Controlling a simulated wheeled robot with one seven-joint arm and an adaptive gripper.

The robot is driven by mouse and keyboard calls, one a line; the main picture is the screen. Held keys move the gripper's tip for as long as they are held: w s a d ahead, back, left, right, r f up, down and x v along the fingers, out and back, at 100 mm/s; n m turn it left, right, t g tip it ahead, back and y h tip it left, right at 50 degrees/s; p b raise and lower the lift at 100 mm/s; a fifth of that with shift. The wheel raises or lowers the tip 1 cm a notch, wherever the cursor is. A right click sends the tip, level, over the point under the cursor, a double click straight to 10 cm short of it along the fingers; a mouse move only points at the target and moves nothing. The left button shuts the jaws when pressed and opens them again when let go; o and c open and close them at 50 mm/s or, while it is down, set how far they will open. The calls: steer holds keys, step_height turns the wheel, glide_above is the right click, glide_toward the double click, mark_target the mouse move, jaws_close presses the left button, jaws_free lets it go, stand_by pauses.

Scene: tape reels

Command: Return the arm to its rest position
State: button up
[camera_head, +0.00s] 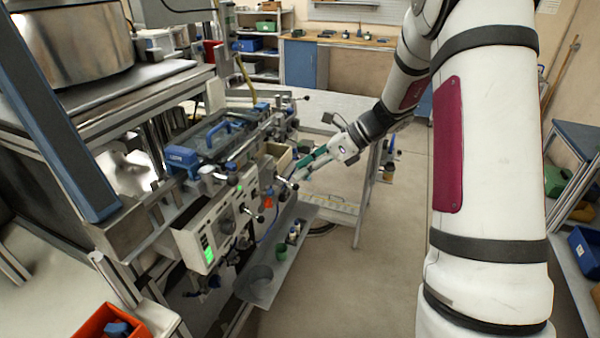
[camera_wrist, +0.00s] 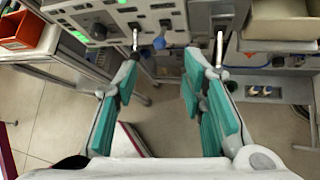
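My gripper (camera_wrist: 162,95) shows in the wrist view with its two teal-padded fingers spread apart and nothing between them. In the head view my gripper (camera_head: 298,168) is at the end of my white arm, close in front of the machine's front side. The machine (camera_head: 213,228) has a pale control panel with a lit green display, knobs and levers. In the wrist view the panel (camera_wrist: 110,22) lies just beyond the fingertips. I cannot tell whether a fingertip touches the machine.
A metal shelf (camera_head: 270,275) with small items juts from the machine below the panel. An orange bin (camera_head: 100,322) is at the lower left. A rack with blue bins (camera_head: 583,250) stands at the right. A workbench (camera_head: 340,41) is at the back. The floor (camera_head: 345,280) between is open.

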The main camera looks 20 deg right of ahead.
stand_by(0.3)
steer(key=s+a+r+n+g+h, duration=0.1)
steer(key=s+a+r+n+h, duration=0.1)
steer(key=s+a+r+n, duration=0.35)
steer(key=s+a+r+n+g+h, duration=0.1)
steer(key=s+a+r+n+h, duration=0.15)
steer(key=s+r+n, duration=0.4)
steer(key=s+r+n+t+h, duration=0.1)
steer(key=s+n+h, duration=0.3)
steer(key=s+n, duration=1.1)
steer(key=s+t, duration=0.1)
steer(key=s, duration=0.2)
steer(key=shift+d+r+t, duration=0.3)
steer(key=shift+d, duration=0.05)
steer(key=shift+h, duration=0.25)
